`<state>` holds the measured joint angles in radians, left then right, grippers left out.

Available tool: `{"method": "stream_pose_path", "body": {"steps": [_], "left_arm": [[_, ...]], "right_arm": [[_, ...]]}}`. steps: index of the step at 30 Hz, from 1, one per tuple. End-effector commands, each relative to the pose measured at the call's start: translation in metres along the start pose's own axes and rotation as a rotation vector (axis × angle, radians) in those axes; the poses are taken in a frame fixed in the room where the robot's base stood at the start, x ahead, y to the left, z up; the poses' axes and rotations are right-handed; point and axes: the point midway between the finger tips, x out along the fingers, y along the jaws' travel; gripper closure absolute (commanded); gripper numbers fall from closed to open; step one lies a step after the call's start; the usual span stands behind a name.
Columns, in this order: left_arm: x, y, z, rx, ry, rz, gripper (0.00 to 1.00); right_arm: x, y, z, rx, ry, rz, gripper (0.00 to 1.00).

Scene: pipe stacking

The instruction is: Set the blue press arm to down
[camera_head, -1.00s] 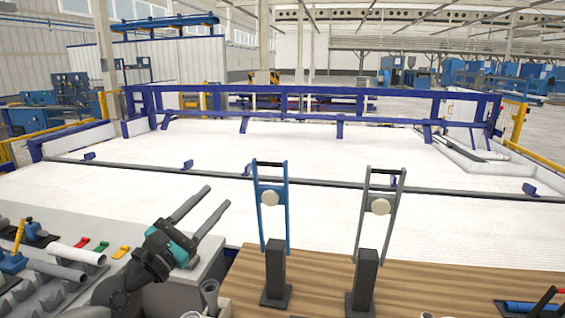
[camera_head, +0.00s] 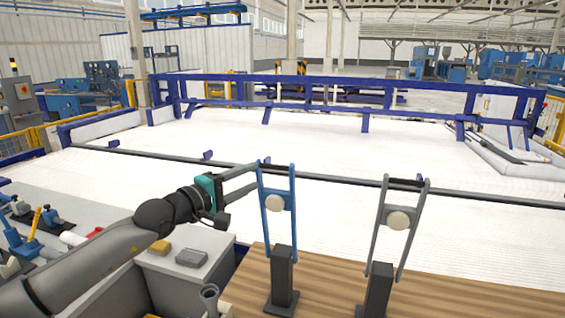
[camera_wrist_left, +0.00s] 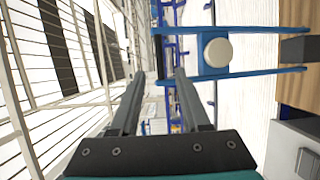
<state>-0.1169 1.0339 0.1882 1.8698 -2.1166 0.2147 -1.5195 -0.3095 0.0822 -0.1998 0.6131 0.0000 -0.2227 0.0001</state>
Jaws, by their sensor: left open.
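The blue press arm (camera_head: 266,215) stands upright on a dark post (camera_head: 283,275) on the wooden bench, with a pale round disc (camera_head: 274,203) between its two bars. It also shows at the upper right of the left wrist view (camera_wrist_left: 250,73). My left gripper (camera_head: 255,177) is open, its fingertips close beside the top end of the blue arm, on its left. In the left wrist view the gripper (camera_wrist_left: 159,75) points towards the arm's dark top crossbar; I cannot tell whether they touch. My right gripper is not in view.
A grey press arm (camera_head: 383,217) of the same shape stands upright to the right on its own post. A grey cabinet (camera_head: 185,275) with yellow and grey blocks is at the lower left. A large white fenced area (camera_head: 330,150) lies behind.

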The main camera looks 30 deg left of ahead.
Motion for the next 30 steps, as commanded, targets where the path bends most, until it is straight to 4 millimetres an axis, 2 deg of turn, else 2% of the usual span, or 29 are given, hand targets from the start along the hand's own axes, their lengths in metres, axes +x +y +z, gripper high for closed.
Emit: {"method": "stream_pose_path", "body": {"steps": [7, 30], "left_arm": [[0.021, 0.002, 0.000, 0.000, 0.000, 0.003, 0.53], [0.088, 0.001, 0.000, -0.003, 0.000, 0.003, 0.53]], "right_arm": [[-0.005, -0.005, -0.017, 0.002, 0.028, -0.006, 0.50], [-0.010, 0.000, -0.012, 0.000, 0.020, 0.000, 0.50]]}}
